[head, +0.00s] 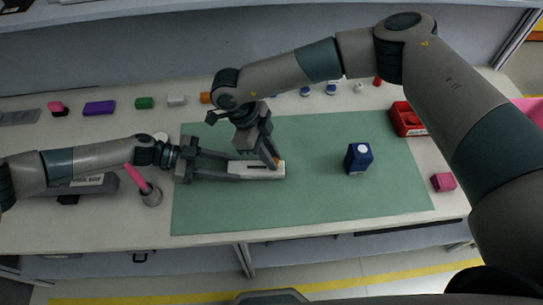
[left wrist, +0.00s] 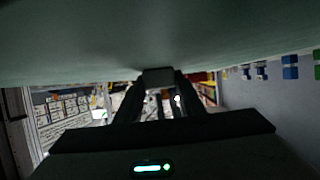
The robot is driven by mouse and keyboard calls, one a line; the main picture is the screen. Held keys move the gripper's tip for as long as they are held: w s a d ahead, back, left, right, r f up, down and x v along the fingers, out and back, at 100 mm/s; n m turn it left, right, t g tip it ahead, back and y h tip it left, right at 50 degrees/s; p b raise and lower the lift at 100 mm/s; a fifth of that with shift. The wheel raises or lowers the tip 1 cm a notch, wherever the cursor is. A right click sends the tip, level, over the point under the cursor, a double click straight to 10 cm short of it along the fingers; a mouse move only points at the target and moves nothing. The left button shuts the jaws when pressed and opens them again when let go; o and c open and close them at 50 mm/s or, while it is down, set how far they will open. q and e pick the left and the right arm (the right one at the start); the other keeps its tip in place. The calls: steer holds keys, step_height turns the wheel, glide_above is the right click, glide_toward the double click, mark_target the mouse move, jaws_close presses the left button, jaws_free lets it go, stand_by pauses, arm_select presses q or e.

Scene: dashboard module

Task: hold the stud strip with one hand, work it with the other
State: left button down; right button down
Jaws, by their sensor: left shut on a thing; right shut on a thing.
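The stud strip (head: 262,175) is a pale bar with a dark slot, lying on the green mat (head: 320,205) left of its middle. My left gripper (head: 230,170) reaches in from the left and is shut on the strip's left end. In the left wrist view a grey block end of the strip (left wrist: 158,77) shows between its fingers. My right gripper (head: 272,160) points down from above at the strip's right part.
A dark blue box (head: 357,160) stands on the mat to the right. A red bin (head: 405,122) and a pink block (head: 443,182) are at the right. Several small items line the back. The mat's front is clear.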

steer(key=shift+r, duration=2.85)
arm_select(q)
steer(key=c, duration=1.1)
jaws_free()
steer(key=shift+a, duration=0.1)
steer(key=v, duration=1.2)
steer(key=shift+r, duration=0.15)
arm_select(e)
steer(key=shift+r, duration=0.2)
arm_select(q)
step_height(320, 180, up, 9)
steer(key=p, duration=0.9)
arm_select(e)
step_height(320, 180, up, 9)
steer(key=shift+f, duration=0.15)
